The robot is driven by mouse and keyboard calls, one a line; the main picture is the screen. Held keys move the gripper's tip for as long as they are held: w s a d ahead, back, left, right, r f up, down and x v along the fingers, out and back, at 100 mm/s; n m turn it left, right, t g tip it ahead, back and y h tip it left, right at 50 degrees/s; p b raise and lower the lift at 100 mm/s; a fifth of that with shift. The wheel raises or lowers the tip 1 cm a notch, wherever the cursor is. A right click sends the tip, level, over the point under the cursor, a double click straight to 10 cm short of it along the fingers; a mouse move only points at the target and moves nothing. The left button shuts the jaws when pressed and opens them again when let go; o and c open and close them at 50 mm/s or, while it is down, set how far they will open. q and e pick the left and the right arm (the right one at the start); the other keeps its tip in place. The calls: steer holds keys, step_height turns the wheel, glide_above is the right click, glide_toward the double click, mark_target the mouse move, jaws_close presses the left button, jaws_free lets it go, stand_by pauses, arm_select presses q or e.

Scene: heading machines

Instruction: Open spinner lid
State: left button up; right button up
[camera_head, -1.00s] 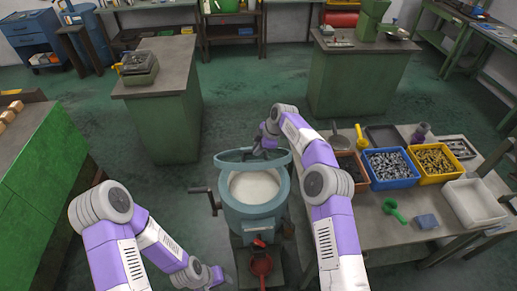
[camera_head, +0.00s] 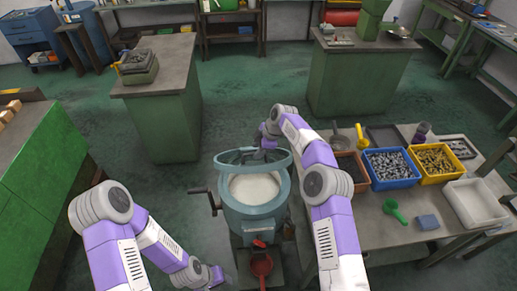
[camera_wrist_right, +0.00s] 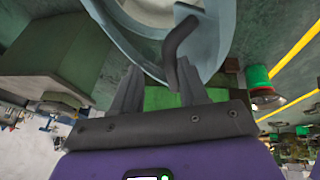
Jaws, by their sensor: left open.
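The spinner (camera_head: 255,222) is a blue-grey drum in the middle of the head view, with pale contents (camera_head: 254,187) showing through its open top. Its ring-rimmed lid (camera_head: 283,163) stands raised and tilted at the far side of the drum. My right gripper (camera_head: 262,149) is behind the lid, partly hidden by it. In the right wrist view its fingers (camera_wrist_right: 158,75) are apart, with a dark hooked handle (camera_wrist_right: 174,48) close to the right-hand finger; whether they touch is unclear. My left gripper (camera_head: 217,275) is low, left of the spinner, open and empty.
A crank (camera_head: 199,190) sticks out from the spinner's left side, and a red scoop-like part (camera_head: 261,265) is at its front. The table at right holds a blue bin (camera_head: 391,180), a yellow bin and a white tray (camera_head: 462,216). Floor left of the spinner is clear.

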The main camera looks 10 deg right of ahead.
mark_target(263, 166)
steer(key=shift+r, duration=0.1)
steer(key=b+v, duration=0.1)
steer(key=v, duration=0.6)
steer(key=shift+d+r, duration=0.1)
steer(key=shift+r, duration=0.15)
stand_by(0.4)
steer(key=s+f+m, duration=0.1)
steer(key=f, duration=0.3)
steer(key=s+a+f+m, duration=0.1)
steer(key=f, duration=0.3)
steer(key=s+a+f+m, duration=0.1)
steer(key=s+f+m, duration=0.1)
steer(key=f, duration=0.2)
steer(key=shift+g, duration=0.3)
steer(key=s+f+m, duration=0.6)
steer(key=s+f, duration=0.2)
steer(key=s, duration=0.3)
steer(key=s+f+m, duration=0.6)
steer(key=s+f, duration=0.2)
steer(key=s, duration=0.4)
steer(key=s+d+m+g, duration=0.15)
steer(key=s+m, duration=0.35)
steer(key=s, duration=0.8)
step_height(263, 166, down, 16)
steer(key=b, duration=1.5)
steer(key=shift+b, duration=0.3)
